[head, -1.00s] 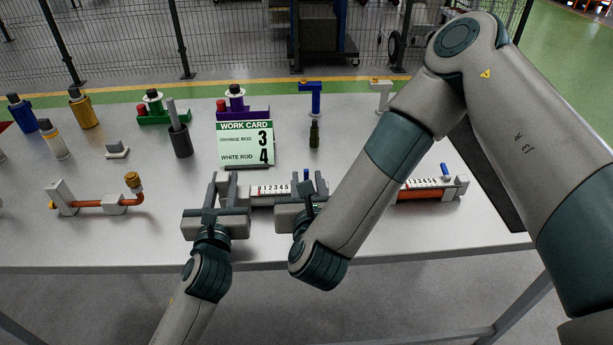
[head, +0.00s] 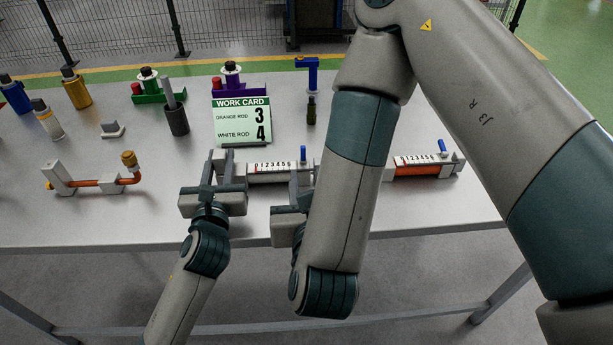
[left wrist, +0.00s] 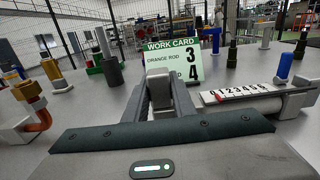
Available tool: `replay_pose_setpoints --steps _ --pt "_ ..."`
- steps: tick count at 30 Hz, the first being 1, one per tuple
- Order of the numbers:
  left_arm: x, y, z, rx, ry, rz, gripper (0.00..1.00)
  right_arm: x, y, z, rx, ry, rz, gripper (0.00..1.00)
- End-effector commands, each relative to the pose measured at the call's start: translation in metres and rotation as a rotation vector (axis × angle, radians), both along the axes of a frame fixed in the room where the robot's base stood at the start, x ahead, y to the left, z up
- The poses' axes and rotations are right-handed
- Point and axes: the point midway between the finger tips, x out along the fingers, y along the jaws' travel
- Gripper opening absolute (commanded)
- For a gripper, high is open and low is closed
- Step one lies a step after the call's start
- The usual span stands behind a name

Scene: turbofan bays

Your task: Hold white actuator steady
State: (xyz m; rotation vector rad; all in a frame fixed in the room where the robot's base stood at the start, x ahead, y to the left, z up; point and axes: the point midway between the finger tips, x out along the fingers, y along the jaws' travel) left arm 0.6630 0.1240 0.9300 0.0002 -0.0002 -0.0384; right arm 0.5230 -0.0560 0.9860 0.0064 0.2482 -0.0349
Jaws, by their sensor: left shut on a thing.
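The white actuator (head: 275,178), a pale cylinder with a numbered scale and a blue lever, lies along the front of the table. It also shows in the left wrist view (left wrist: 292,103), with a red mark near the low end of its scale. My left gripper (head: 227,160) is shut on the grey block at the actuator's left end; the block shows between the fingers in the left wrist view (left wrist: 160,82). My right gripper (head: 301,188) is at the actuator's right end. My right arm hides part of it, so its jaw opening and any contact are unclear.
A work card (head: 242,122) reads orange rod 3, white rod 4. An orange-rod actuator (head: 418,171) lies to the right. A bent orange pipe fixture (head: 95,183) is at left. Coloured cylinders and a dark cup (head: 176,121) stand farther back. The table's front strip is bare.

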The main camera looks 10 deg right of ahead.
Motion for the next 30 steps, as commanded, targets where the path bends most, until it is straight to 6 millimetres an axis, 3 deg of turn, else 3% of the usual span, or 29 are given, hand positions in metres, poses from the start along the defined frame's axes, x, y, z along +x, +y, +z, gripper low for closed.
replay_pose_setpoints --steps 13,14,16,17,30 --pt "-0.0001 -0.0003 -0.0003 0.0 0.0 -0.001 0.0 -0.0013 -0.0002 0.0005 0.0 -0.001 0.0 0.28" --pt "-0.0001 -0.0003 -0.0003 0.0 0.0 -0.001 0.26 -0.0013 -0.0002 0.0005 0.0 -0.001 0.0 0.28" --pt "-0.0001 -0.0003 -0.0003 0.0 0.0 -0.001 0.42 -0.0012 -0.0001 0.0005 0.0 -0.001 0.0 0.28" --pt "-0.0001 -0.0003 -0.0003 0.0 0.0 -0.001 0.45 -0.0013 -0.0001 0.0005 0.0 -0.001 0.0 0.28" --pt "-0.0056 -0.0002 -0.0009 0.0 0.001 -0.001 0.45 -0.0012 -0.0001 0.0005 0.0 -0.001 0.0 0.28"
